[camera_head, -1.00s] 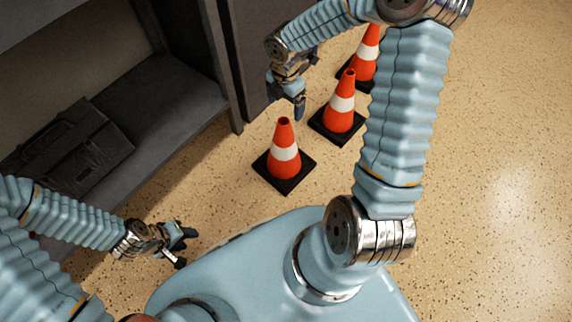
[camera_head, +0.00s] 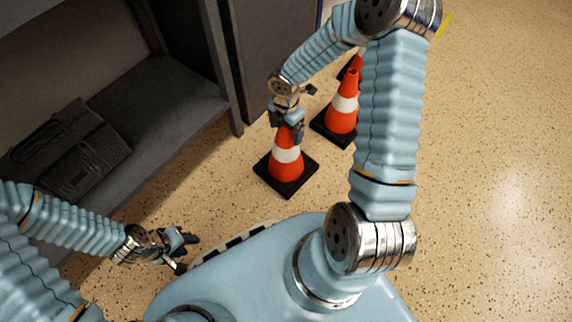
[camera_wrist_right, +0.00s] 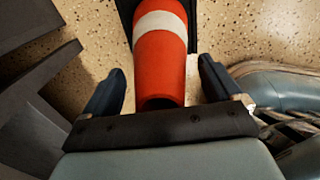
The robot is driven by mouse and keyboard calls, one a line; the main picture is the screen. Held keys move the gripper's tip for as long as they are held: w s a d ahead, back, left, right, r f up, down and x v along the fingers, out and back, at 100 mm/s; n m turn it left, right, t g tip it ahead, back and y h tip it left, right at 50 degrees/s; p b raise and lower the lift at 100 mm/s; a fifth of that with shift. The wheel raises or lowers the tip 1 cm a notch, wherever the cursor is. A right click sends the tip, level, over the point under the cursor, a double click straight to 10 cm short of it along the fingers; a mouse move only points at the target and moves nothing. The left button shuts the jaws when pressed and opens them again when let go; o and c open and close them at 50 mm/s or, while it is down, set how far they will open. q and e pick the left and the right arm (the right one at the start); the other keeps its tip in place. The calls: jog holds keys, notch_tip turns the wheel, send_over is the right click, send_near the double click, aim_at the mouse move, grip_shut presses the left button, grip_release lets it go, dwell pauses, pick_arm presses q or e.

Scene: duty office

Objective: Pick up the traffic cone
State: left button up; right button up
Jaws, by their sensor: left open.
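The nearest traffic cone (camera_head: 286,172), orange with a white band and a black square base, stands upright on the floor. My right gripper (camera_head: 287,135) is at its top from above, one finger on each side. In the right wrist view the cone (camera_wrist_right: 161,60) lies between the two spread fingers of the gripper (camera_wrist_right: 155,88), with gaps visible on both sides. My left gripper (camera_head: 188,252) is open and empty, low at the left, away from the cones.
A dark shelf (camera_head: 180,95) with a black bag (camera_head: 65,150) is at the left. The floor at right is clear.

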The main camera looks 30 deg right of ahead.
grip_shut()
dwell(0.3)
jog(key=shift+r, duration=0.2)
